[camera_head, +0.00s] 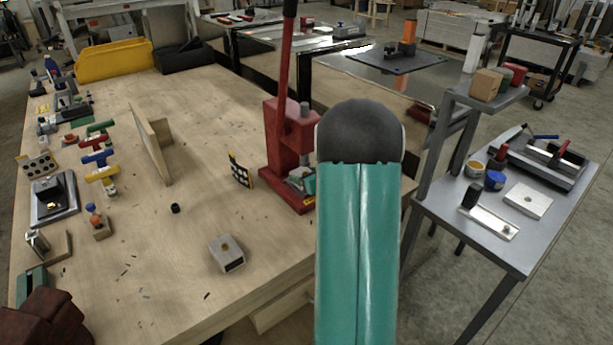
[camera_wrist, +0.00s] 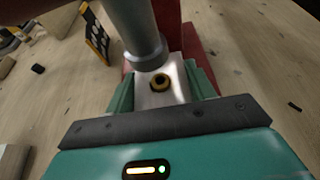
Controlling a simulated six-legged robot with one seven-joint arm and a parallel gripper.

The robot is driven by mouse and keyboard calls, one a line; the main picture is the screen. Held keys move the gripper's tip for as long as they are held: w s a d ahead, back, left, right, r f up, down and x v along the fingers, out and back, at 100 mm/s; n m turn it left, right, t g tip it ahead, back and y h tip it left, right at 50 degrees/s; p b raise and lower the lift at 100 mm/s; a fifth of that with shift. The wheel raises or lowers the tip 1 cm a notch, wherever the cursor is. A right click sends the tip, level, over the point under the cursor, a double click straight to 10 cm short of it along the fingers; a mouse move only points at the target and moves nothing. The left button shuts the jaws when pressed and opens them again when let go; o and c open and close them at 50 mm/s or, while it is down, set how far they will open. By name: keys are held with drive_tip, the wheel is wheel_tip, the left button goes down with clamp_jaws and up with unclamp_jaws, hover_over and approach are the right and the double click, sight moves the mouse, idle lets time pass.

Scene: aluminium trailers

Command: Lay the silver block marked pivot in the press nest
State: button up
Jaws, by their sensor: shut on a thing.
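My gripper (camera_wrist: 162,88) is shut on a silver block (camera_wrist: 178,88), its teal fingers on either side of it. The block is flat-topped with a brass-ringed hole; no marking is readable. The red press (camera_head: 290,125) stands at the right edge of the wooden bench, and my gripper (camera_head: 309,184) is at its base, mostly hidden by my arm. In the wrist view, the round grey ram (camera_wrist: 140,40) of the press comes down just past the block's far end. The nest is hidden, so I cannot tell whether the block touches it.
Another silver block (camera_head: 228,253) lies near the bench's front edge. A dotted board (camera_head: 240,170) stands just left of the press, and an upright wooden panel (camera_head: 150,145) farther left. Coloured clamps (camera_head: 97,160) line the left side. A grey cart (camera_head: 480,220) stands at right. Mid-bench is mostly clear.

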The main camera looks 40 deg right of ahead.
drive_tip(key=o, duration=1.3)
drive_tip(key=v, duration=1.3)
drive_tip(key=shift+s+a+r, duration=0.15)
drive_tip(key=shift+s+r, duration=0.1)
drive_tip(key=shift+s, duration=0.1)
